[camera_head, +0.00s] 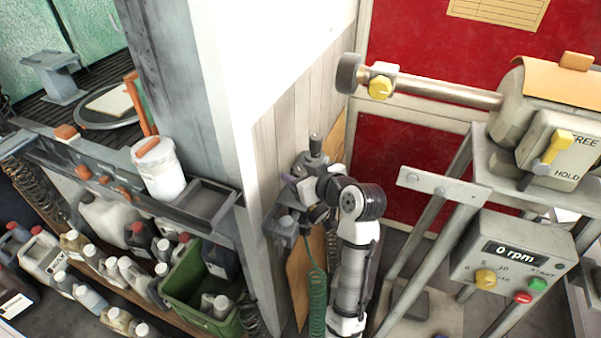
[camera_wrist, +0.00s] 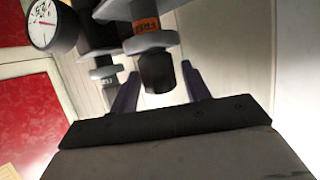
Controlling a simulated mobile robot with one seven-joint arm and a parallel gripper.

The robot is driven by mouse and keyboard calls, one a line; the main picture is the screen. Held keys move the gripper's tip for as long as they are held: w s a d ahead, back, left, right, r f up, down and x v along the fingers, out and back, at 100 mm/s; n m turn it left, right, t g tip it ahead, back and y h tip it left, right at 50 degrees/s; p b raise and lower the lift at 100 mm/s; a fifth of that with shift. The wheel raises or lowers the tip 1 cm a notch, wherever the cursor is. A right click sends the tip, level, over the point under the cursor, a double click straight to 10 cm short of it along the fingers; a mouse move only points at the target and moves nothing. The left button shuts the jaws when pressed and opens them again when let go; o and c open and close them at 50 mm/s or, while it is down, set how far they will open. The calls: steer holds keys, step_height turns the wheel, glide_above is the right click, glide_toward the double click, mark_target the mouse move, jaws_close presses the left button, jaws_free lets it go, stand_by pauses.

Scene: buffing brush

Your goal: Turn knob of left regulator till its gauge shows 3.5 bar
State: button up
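In the wrist view a dark round knob (camera_wrist: 157,73) sits on the end of a grey regulator body with an orange label (camera_wrist: 146,26). My gripper (camera_wrist: 160,69) is open, its dark fingers on either side of the knob with light gaps beside it. A round gauge (camera_wrist: 52,24) with a white face and a red needle is at the top left; its reading is too small to tell.
A white column and wooden panel stand left of my arm. A metal frame (camera_head: 430,182) with a motor and a 0 rpm control box (camera_head: 508,256) stands close on the right. A green hose (camera_head: 317,290) hangs below the regulators. Shelves with bottles and a green crate (camera_head: 190,285) are left.

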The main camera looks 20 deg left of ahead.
steer(key=c, duration=0.8)
steer(key=shift+m+t, duration=0.4)
steer(key=m+t+h+p, duration=0.2)
steer(key=m+h, duration=0.1)
steer(key=shift+a+r+m+t+h, duration=0.1)
steer(key=shift+r+m+t+h, duration=0.05)
steer(key=shift+m+t+h, duration=0.2)
steer(key=shift+m+t+h+p, duration=1.15)
steer(key=shift+m+h+p, duration=0.2)
steer(key=shift+m+h, duration=0.9)
steer(key=o, duration=1)
